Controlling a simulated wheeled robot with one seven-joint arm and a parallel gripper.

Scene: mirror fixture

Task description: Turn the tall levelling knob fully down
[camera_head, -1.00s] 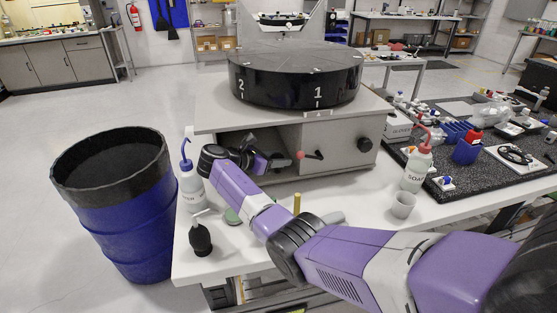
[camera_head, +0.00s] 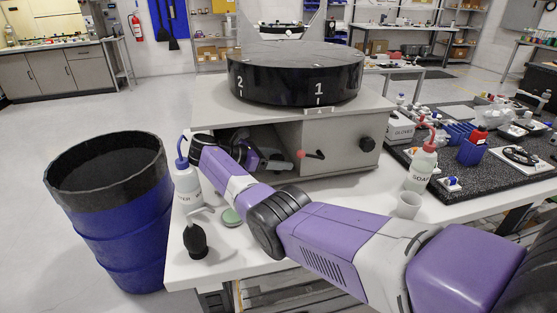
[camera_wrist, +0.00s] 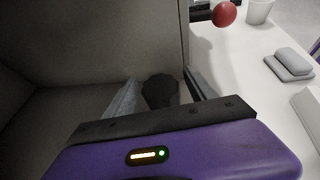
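The grey fixture (camera_head: 330,147) stands on a white bench, with an open compartment in its lower left front. My gripper (camera_wrist: 162,88) is in front of or inside that compartment; in the head view my wrist hides much of it. In the wrist view a dark knob (camera_wrist: 160,92) lies between a dark finger on the right and a pale grey shape on the left that looks like the other finger. I cannot tell whether the fingers touch the knob, or whether it is the tall levelling knob. Another black knob (camera_head: 367,144) is on the fixture's front right.
A red-tipped lever (camera_head: 301,154) projects beside the compartment; its red ball also shows in the wrist view (camera_wrist: 224,14). A wash bottle (camera_head: 187,186) and a black bulb (camera_head: 195,240) stand left.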

